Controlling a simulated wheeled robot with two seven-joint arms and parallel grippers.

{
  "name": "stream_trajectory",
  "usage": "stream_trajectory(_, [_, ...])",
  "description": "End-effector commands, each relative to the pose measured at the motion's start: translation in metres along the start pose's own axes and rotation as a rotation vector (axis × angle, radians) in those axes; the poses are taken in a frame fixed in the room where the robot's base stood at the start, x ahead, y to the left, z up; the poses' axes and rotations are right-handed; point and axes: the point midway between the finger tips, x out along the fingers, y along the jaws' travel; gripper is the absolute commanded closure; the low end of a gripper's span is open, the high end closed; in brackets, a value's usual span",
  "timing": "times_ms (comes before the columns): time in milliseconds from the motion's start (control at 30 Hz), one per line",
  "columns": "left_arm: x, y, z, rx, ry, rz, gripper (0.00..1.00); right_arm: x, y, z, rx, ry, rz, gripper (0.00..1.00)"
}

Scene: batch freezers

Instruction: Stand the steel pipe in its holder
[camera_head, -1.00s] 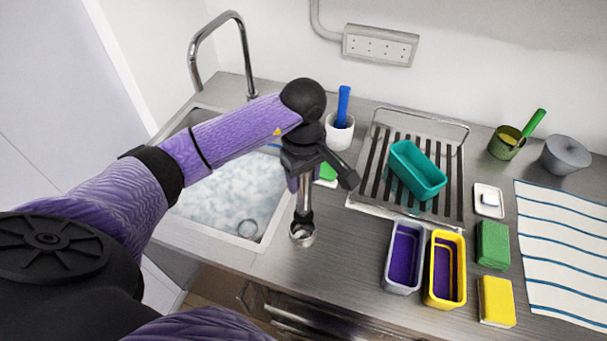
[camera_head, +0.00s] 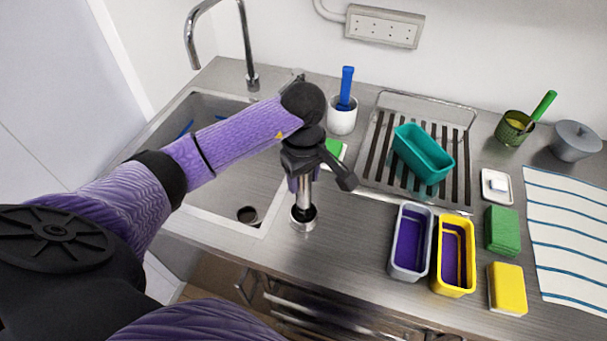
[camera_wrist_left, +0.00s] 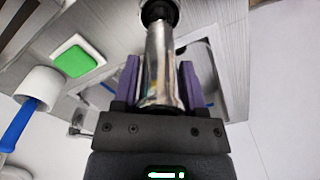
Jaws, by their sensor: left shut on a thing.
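The steel pipe (camera_head: 304,194) is upright below my left gripper (camera_head: 305,172); it also shows in the left wrist view (camera_wrist_left: 159,62), between the purple fingers of the gripper (camera_wrist_left: 160,82). The gripper is shut on its upper part. The holder (camera_head: 302,219) is a small round steel cup on the counter just right of the sink. The pipe's lower end is at the holder's mouth and looks to be within its rim; how deep it sits is hidden. My right gripper is not in view.
The sink (camera_head: 205,192) is at left with an open drain (camera_head: 247,215). A white cup with a blue-handled tool (camera_head: 342,118) and a green sponge (camera_head: 334,149) stand behind the gripper. A drying rack (camera_head: 377,190) and a grey tub (camera_head: 397,266) are to the right.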

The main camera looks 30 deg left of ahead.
Motion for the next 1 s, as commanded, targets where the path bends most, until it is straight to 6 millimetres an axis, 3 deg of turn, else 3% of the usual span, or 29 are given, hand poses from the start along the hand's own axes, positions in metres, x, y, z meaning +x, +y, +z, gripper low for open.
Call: stream_trajectory(1000, [0.0002,-0.0001,0.0002,0.000,0.000,0.000,0.93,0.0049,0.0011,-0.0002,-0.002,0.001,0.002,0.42])
